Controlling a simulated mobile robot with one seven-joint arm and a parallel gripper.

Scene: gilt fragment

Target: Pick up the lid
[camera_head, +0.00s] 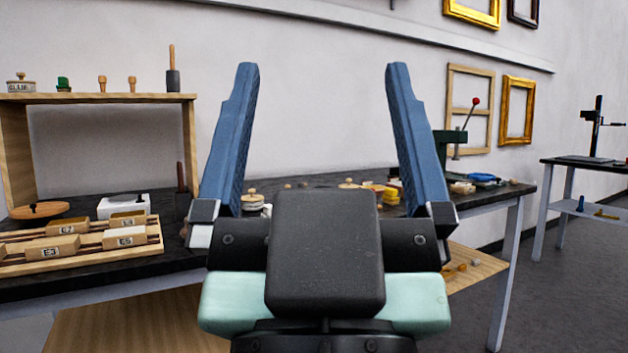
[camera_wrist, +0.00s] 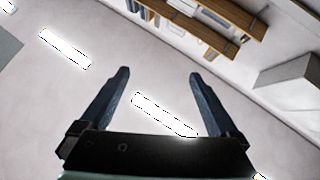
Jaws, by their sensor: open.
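My gripper (camera_head: 322,68) is raised in front of the bench, its two blue fingers wide apart and pointing up, with nothing between them. In the wrist view my gripper (camera_wrist: 158,74) is also open and empty. I cannot tell which is the task's lid. My gripper hides part of the bench's middle.
A wooden tray of labelled blocks (camera_head: 148,246) lies at the bench's front left. A wooden shelf (camera_head: 95,98) behind it carries a labelled pot (camera_head: 20,84) and several tools. A green press (camera_head: 449,142) stands at the right. Grey floor (camera_head: 575,300) is clear at right.

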